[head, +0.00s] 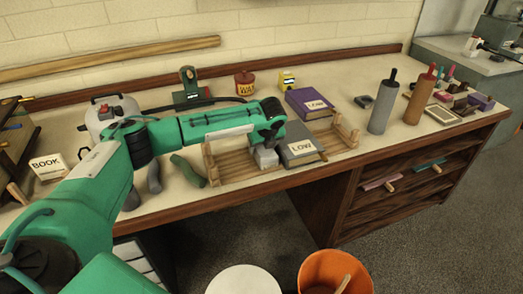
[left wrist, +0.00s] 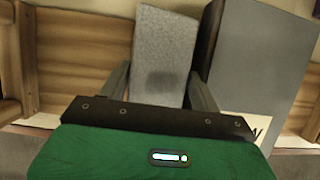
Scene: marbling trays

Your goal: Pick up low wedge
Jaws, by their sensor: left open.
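A small pale grey speckled wedge-like block (head: 267,158) stands at the front of the wooden rack, directly under my left gripper (head: 266,143). In the left wrist view the block (left wrist: 163,40) reaches down between the two fingers of my left gripper (left wrist: 160,92), with its lower part hidden behind the gripper body. The fingers are open on either side of it, and I cannot tell whether they touch it. A larger grey book-like piece labelled LOW (head: 302,152) stands just right of the block; it also shows in the left wrist view (left wrist: 255,60). My right gripper is not in view.
The wooden rack (head: 345,135) surrounds the block and grey piece. A purple LOW book (head: 308,101) lies behind. A grey roller (head: 382,105) and a brown roller (head: 417,97) stand right. A green curved-handled item (head: 187,170) lies left. An orange bucket (head: 335,268) stands below.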

